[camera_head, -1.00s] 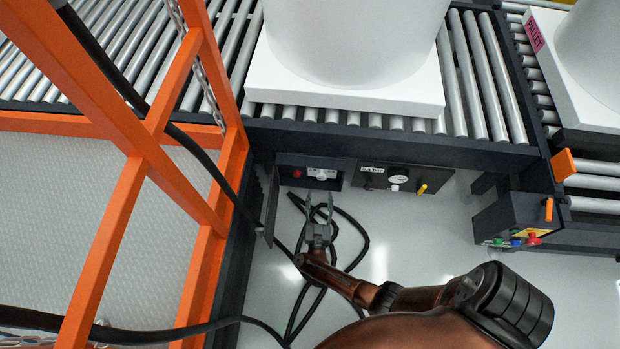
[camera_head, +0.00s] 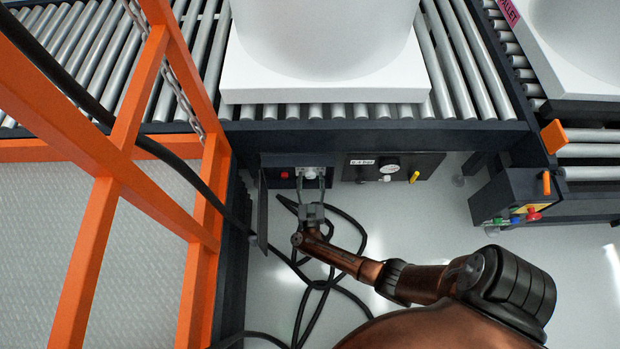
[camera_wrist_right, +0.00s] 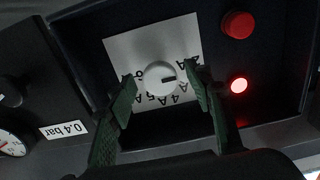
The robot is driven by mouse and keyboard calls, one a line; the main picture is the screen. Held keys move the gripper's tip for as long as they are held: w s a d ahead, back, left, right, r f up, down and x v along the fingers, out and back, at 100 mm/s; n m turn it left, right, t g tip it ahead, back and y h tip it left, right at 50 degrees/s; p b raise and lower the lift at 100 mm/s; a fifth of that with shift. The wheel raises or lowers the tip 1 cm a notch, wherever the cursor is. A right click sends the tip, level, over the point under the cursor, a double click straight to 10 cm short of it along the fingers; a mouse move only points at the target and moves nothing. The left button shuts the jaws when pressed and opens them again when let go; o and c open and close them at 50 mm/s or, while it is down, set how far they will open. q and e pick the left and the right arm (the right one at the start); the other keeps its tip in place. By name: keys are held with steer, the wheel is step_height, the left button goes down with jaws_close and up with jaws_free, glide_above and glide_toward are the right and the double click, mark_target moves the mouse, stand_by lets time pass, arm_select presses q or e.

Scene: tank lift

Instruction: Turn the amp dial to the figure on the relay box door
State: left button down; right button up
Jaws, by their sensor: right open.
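The relay box (camera_head: 270,174) is open under the conveyor's front edge. Its door (camera_head: 262,210) stands edge-on at its left, so no figure on it can be read. The amp dial (camera_wrist_right: 161,78) is a white round knob on a pale scale plate (camera_wrist_right: 125,50). Its dark mark points right in the right wrist view, near the low end of the scale; several amp labels show, partly hidden by the fingers. My right gripper (camera_head: 312,182) is open at the box, its green fingers (camera_wrist_right: 163,90) on either side of the dial with visible gaps. My left gripper is out of view.
A red button (camera_wrist_right: 237,24) and a lit red lamp (camera_wrist_right: 239,85) sit beside the dial. A panel with a gauge (camera_head: 389,166) marked 0.4 bar and a yellow lever (camera_head: 414,177) adjoins the box. Black cable (camera_head: 345,285) lies on the floor; an orange frame (camera_head: 95,235) stands left.

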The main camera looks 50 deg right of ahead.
steer(key=shift+c, duration=0.3)
steer(key=c, duration=1.1)
steer(key=m, duration=0.8)
steer(key=shift+m, duration=0.3)
steer(key=m, duration=0.4)
steer(key=shift+f, duration=0.1)
steer(key=shift+s+m, duration=0.1)
steer(key=shift+m, duration=2.4)
